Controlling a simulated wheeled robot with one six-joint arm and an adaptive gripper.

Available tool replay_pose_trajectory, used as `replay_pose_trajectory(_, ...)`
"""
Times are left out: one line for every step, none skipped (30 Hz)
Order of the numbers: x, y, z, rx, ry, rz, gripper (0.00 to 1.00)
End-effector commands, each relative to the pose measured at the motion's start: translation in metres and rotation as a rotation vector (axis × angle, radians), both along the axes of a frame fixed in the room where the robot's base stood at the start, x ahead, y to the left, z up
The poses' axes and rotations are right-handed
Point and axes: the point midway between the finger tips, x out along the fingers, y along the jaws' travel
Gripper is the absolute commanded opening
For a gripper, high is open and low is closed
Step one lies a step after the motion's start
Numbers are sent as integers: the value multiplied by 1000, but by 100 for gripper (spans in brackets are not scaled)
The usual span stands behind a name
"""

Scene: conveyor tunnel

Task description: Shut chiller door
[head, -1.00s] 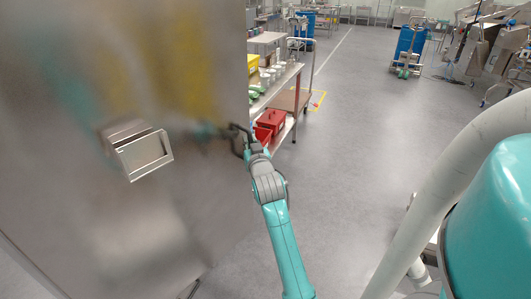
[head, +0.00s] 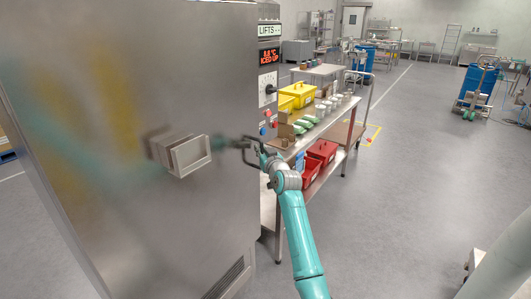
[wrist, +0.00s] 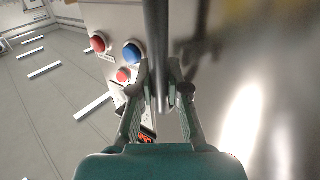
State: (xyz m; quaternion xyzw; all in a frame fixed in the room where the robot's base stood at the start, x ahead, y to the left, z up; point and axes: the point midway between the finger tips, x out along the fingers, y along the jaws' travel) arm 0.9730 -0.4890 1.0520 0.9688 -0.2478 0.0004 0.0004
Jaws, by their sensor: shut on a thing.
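The chiller door (head: 110,220) is a large brushed-steel panel filling the left of the head view. A box-like steel fitting (head: 190,157) sticks out of its face. My gripper (head: 262,160) is shut on the dark bar handle (head: 246,143) near the door's right edge. In the wrist view the handle (wrist: 156,45) runs upright between the two fingers (wrist: 161,92), with the door face to the right. The door's right edge lies beside the chiller's control strip (head: 268,90). I cannot tell whether a gap remains between them.
The control strip has a red display reading "ICED UP", a dial (head: 267,89) and red and blue buttons (wrist: 132,52). A steel trolley (head: 325,125) with yellow and red bins stands just right of the chiller.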

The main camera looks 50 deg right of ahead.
Motion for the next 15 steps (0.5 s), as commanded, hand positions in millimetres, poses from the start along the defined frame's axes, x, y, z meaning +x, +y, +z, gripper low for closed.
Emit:
replay_pose_trajectory(4, 3, 1, 1, 0, 7, 0)
replay_pose_trajectory(4, 3, 1, 1, 0, 8, 0)
replay_pose_trajectory(5, 4, 1, 1, 0, 9, 0)
replay_pose_trajectory(5, 4, 1, 1, 0, 9, 0)
replay_pose_trajectory(5, 4, 1, 1, 0, 9, 0)
replay_pose_trajectory(5, 4, 1, 2, -1, 10, 0)
replay_pose_trajectory(5, 5, 1, 2, -1, 10, 0)
replay_pose_trajectory(5, 5, 1, 2, -1, 10, 0)
replay_pose_trajectory(6, 5, 1, 2, -1, 11, 0)
replay_pose_trajectory(6, 5, 1, 2, -1, 11, 0)
replay_pose_trajectory(6, 5, 1, 2, -1, 11, 22)
replay_pose_trajectory(6, 5, 1, 2, -1, 11, 32)
replay_pose_trajectory(5, 5, 1, 2, -1, 10, 40)
replay_pose_trajectory(5, 5, 1, 2, -1, 10, 41)
replay_pose_trajectory(5, 5, 1, 2, -1, 10, 41)
